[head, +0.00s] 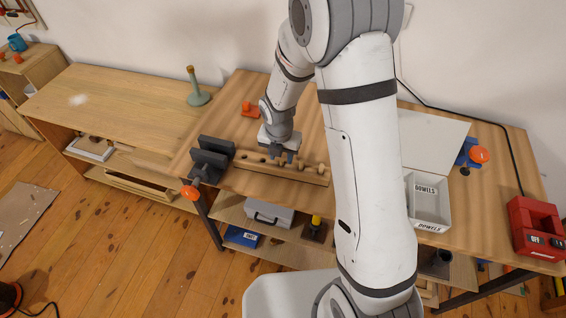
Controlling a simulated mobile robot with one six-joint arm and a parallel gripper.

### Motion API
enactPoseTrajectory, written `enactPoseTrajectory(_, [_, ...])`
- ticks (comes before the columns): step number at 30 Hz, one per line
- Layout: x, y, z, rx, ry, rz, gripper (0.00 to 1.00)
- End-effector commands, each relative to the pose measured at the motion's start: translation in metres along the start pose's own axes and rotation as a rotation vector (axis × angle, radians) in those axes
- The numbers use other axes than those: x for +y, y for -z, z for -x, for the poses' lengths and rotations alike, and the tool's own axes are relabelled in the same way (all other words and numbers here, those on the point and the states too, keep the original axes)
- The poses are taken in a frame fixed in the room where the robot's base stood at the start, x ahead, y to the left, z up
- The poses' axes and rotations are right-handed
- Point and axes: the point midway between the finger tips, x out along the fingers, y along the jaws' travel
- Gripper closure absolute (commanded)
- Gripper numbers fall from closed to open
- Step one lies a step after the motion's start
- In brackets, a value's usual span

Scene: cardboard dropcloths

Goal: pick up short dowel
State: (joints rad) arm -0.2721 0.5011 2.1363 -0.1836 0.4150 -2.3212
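My gripper (281,155) points down at the wooden block with holes (258,167) on the workbench. Its fingertips are small and partly hidden by the gripper body, so I cannot tell if they are open or shut. Several small wooden pegs, perhaps short dowels, show along the block, some right of the gripper (305,168). I cannot tell which is the short dowel or whether the fingers touch one. A pale tray labelled DOWELS (431,225) sits to the right, partly hidden behind my arm.
A dark vise (210,160) with an orange knob is left of the block. An orange object (250,109) lies behind it. A red box (536,230) stands at the bench's right end.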

Motion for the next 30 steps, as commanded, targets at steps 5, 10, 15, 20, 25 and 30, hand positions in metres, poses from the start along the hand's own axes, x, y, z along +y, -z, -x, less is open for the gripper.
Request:
enactPoseTrajectory(5, [0.0, 0.0, -0.018, 0.001, 0.0, -0.001, 0.62])
enactPoseTrajectory(10, [-0.001, 0.0, -0.021, 0.0, 0.0, -0.001, 0.62])
enactPoseTrajectory(15, [-0.001, 0.001, -0.022, 0.002, 0.001, -0.002, 0.68])
enactPoseTrajectory(20, [-0.001, 0.001, -0.022, 0.002, 0.001, -0.003, 0.81])
enactPoseTrajectory(25, [-0.001, 0.001, -0.022, 0.002, 0.0, -0.003, 0.95])
enactPoseTrajectory(30, [0.0, 0.001, -0.023, 0.002, -0.001, -0.003, 1.0])
